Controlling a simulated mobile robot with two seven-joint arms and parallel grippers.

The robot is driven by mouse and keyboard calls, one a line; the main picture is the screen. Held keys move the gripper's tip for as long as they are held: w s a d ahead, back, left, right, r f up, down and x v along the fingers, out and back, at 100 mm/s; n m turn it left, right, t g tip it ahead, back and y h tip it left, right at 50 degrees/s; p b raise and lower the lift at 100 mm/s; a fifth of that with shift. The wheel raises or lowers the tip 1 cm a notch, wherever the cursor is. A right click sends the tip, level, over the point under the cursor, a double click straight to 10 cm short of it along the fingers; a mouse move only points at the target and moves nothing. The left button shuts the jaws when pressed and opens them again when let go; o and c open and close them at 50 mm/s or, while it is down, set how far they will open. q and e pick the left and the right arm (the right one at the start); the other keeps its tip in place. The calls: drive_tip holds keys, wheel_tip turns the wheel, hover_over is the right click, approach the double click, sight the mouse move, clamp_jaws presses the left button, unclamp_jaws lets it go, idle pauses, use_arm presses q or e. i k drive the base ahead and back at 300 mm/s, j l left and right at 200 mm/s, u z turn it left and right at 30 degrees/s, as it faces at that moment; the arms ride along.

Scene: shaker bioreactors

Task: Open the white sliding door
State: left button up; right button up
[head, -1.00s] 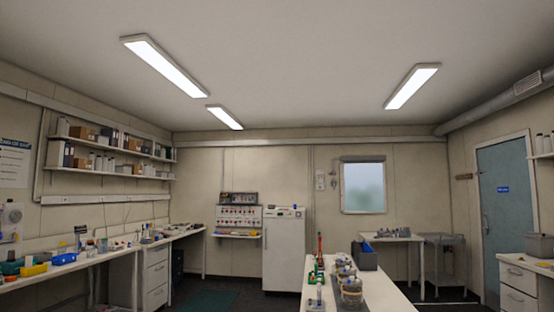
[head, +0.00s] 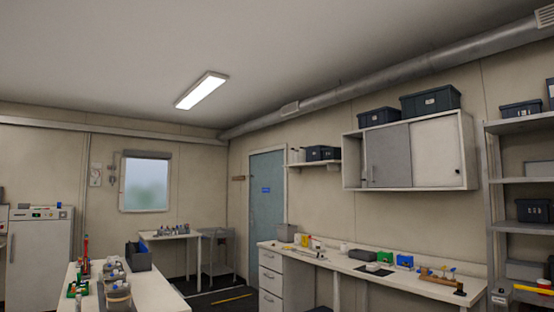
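A wall cabinet (head: 352,149) hangs on the right wall in the head view. Its white sliding door (head: 437,151) covers the right part of the front and has a small dark round pull near its right edge. Neither of my grippers is in view.
A long white bench (head: 407,280) with several small items runs below the cabinet. Dark bins (head: 431,101) sit on top of the cabinet. A grey shelf rack (head: 518,228) stands at the right. A white table (head: 145,288) with jars stands at the left. A blue-grey room door (head: 267,201) is at the back.

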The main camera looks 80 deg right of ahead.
sight(435, 147)
drive_tip(key=l+z, duration=0.1)
drive_tip(key=z, duration=0.3)
drive_tip(key=l+z, duration=0.15)
drive_tip(key=z, duration=0.3)
drive_tip(key=l+z, duration=0.2)
drive_tip(key=z, duration=0.2)
drive_tip(key=l+z, duration=0.15)
drive_tip(key=z, duration=0.3)
drive_tip(key=i+l+z, duration=0.1)
drive_tip(key=l+z, duration=0.3)
drive_tip(key=i+l+z, duration=0.15)
drive_tip(key=l+z, duration=0.25)
drive_tip(key=i+l+z, duration=0.2)
drive_tip(key=z, duration=0.2)
drive_tip(key=i+l+z, duration=0.2)
drive_tip(key=z, duration=0.15)
drive_tip(key=l, duration=0.05)
